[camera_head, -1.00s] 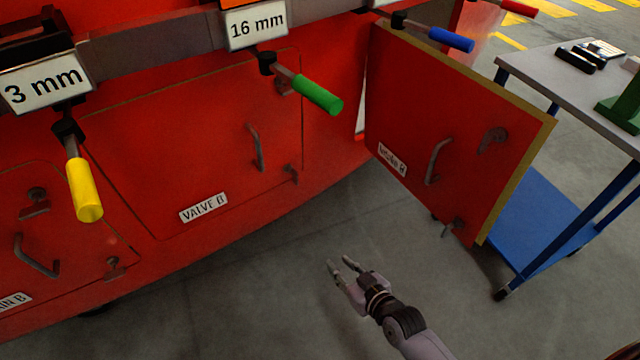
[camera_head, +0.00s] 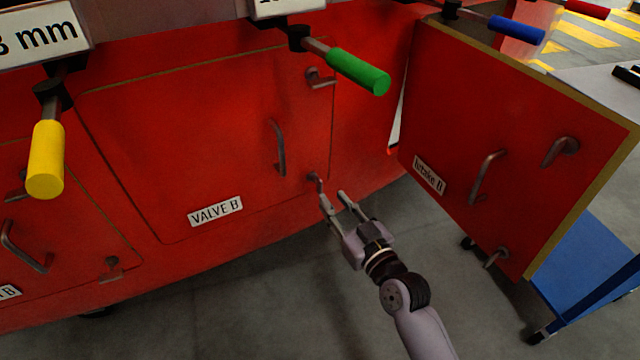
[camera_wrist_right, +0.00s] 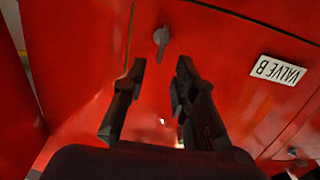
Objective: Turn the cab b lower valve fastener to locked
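The Valve B panel (camera_head: 200,140) is a red closed door with a label (camera_head: 215,211) and a bar handle (camera_head: 277,148). Its lower fastener (camera_head: 315,182) is a small grey lever at the lower right corner. The lever also shows in the right wrist view (camera_wrist_right: 161,38), beyond my fingertips. An upper fastener (camera_head: 320,78) sits near the top right corner. My right gripper (camera_head: 333,200) is open and empty, with its fingertips just below and right of the lower fastener. In the right wrist view, the open fingers (camera_wrist_right: 160,75) point toward the lever without holding it. My left gripper is not in view.
The Intake B door (camera_head: 510,150) stands swung open at the right, near my right arm. A green handle (camera_head: 358,72) and a yellow handle (camera_head: 46,160) stick out above. A blue cart (camera_head: 590,265) stands behind the open door. The floor below is clear.

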